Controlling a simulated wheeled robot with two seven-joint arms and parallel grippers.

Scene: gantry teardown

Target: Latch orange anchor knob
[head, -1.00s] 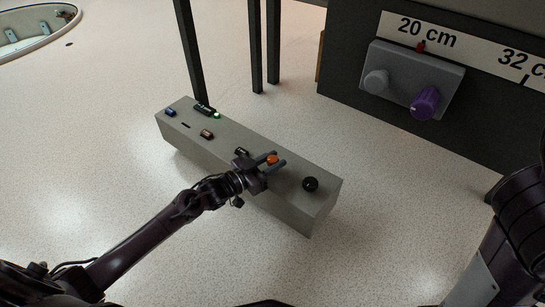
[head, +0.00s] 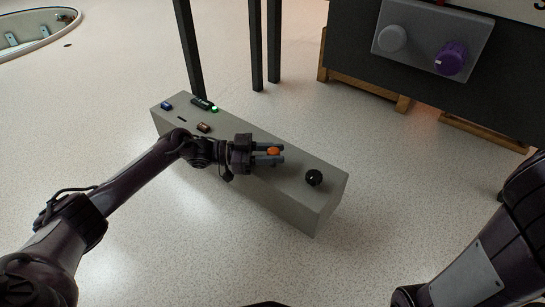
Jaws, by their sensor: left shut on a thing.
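The orange anchor knob (head: 273,151) is on the top face of a long grey box (head: 300,205) in the middle of the head view. My left gripper (head: 271,154) reaches in from the left, with one finger on the far side of the knob and one on the near side. It is shut on the orange knob. The knob's base is partly hidden by the fingers. My right arm shows at the lower right, but its gripper is not in view.
The box also carries a black knob (head: 313,178), a green light (head: 214,109), a brown piece (head: 203,127) and a blue piece (head: 166,105). A dark panel with a grey plate (head: 420,45) and purple knob (head: 450,58) stands behind. Dark posts (head: 188,50) rise at the back.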

